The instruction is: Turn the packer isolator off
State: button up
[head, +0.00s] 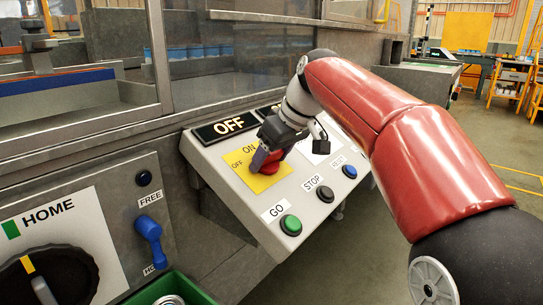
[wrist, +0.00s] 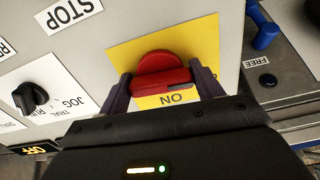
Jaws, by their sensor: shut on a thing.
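The packer isolator is a red rotary handle (wrist: 160,74) on a yellow plate (wrist: 207,45) marked ON. In the head view the red handle (head: 270,164) sits on the yellow plate (head: 240,165), which shows ON and OFF labels. My gripper (wrist: 162,88) has one finger on each side of the handle's red bar and is shut on it. In the head view my gripper (head: 266,156) comes down onto the handle from above and hides part of it and of the plate. The handle's pointer is not clear.
The sloped grey panel also bears a green GO button (head: 291,225), a black STOP button (head: 325,194), a blue button (head: 349,171) and a black OFF sign (head: 229,125). A HOME dial (head: 48,278) and a blue lever (head: 150,238) are at left. A glazed machine guard stands behind.

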jog(key=shift+r+n, duration=0.1)
jog(key=shift+n, duration=0.4)
jog(key=o, duration=1)
jog(key=v, duration=0.7)
jog(key=shift+s+d+r, duration=0.1)
jog(key=shift+d+r, duration=0.05)
jog(key=shift+r, duration=0.15)
